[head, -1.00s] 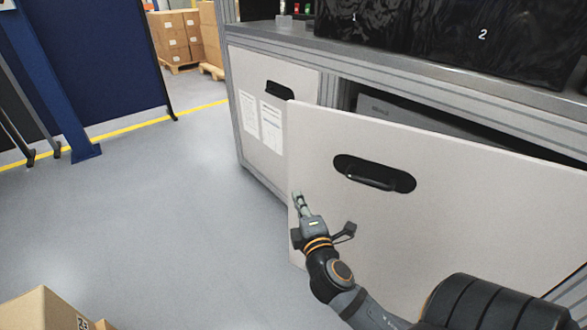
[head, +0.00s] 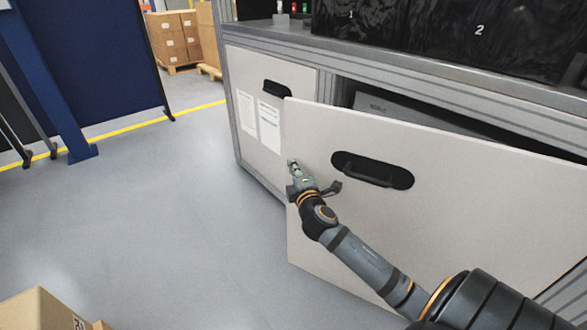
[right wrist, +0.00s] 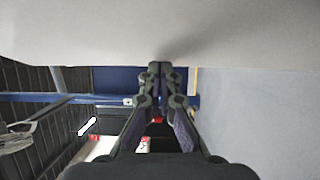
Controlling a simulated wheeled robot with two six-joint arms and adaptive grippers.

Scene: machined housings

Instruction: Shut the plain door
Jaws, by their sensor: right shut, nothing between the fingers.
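The plain door (head: 430,220) is a pale panel with a black oval recess and a dark handle (head: 372,173). It stands partly open, its free left edge swung out from the cabinet. My right gripper (head: 292,164) is shut and empty in front of the door's outer face, close to its free edge and left of the handle. In the right wrist view the shut fingers (right wrist: 159,68) reach up to a pale surface (right wrist: 160,30), which looks like the door. I cannot tell whether they touch it. My left gripper is not in view.
A second door (head: 255,110), with paper sheets on it, is closed on the cabinet's left. Inside the gap is a grey box (head: 385,106). A cardboard box (head: 35,310) lies at the lower left. The grey floor (head: 170,220) is clear between.

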